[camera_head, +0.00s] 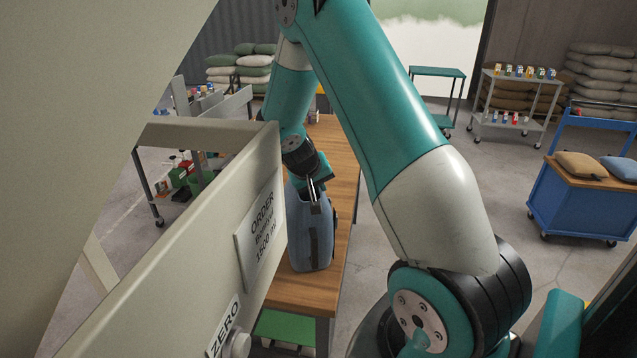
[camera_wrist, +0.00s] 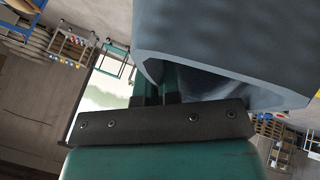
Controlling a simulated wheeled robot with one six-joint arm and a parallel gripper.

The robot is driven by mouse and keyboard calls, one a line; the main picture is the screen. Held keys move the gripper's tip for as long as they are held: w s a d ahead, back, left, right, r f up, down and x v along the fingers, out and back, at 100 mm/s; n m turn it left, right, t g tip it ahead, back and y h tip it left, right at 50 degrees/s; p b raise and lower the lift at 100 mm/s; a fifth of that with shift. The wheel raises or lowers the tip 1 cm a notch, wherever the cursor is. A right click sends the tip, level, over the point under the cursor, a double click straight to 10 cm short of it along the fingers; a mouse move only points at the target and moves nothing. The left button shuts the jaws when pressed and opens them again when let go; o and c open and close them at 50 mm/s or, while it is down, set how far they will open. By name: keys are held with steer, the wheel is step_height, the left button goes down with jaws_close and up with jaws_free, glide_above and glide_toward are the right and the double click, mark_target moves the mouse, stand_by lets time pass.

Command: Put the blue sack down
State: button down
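A blue sack (camera_head: 621,168) lies beside a tan sack (camera_head: 581,165) on top of the blue cart (camera_head: 577,208) at the far right of the head view. My gripper (camera_head: 314,192) is far from it, over the wooden table (camera_head: 342,165). It points down at the top of a blue-grey jug-like container (camera_head: 309,238) with a dark vertical strip. In the wrist view, my gripper's fingers (camera_wrist: 160,82) are close together at the edge of this container (camera_wrist: 225,40) and seem shut on it. The container is upright; I cannot tell whether its base touches the table.
A pale panel (camera_head: 215,235) with an "ORDER" label and a "ZERO" button blocks the left foreground. A grey shelf cart (camera_head: 515,105) with small items and a teal table (camera_head: 437,72) stand behind. Open floor lies between the wooden table and the blue cart.

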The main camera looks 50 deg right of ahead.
steer(key=c, duration=1.8)
jaws_free()
steer(key=shift+f, duration=0.15)
steer(key=o, duration=0.5)
steer(key=shift+c, duration=0.2)
steer(key=shift+r, duration=0.25)
steer(key=b+v, duration=0.2)
steer(key=v, duration=1)
